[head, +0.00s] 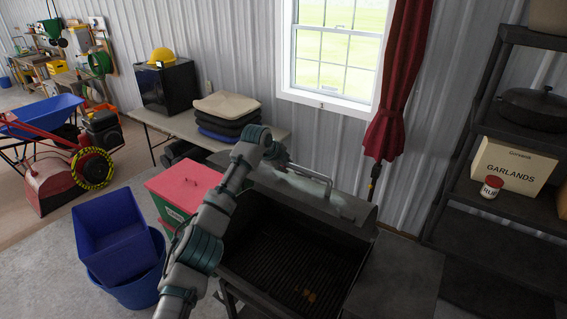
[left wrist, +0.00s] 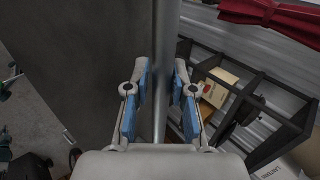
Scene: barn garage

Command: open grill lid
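The dark grill (head: 285,250) stands in the lower middle of the head view, its black grate uncovered. Its lid (head: 350,206) is raised at the back, with a metal bar handle (head: 318,180) on it. My left gripper (head: 290,168) is at the left part of the handle, partly hidden by my arm. In the left wrist view the handle (left wrist: 166,40) runs between the fingers of my left gripper (left wrist: 163,75), with a blue pad close on each side. I cannot tell whether the pads touch it. My right gripper is not in view.
A folding table (head: 150,118) with stacked cushions (head: 226,113) is behind. A dark shelf rack (head: 465,150) stands at the right. A red curtain (head: 395,90) hangs behind the grill.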

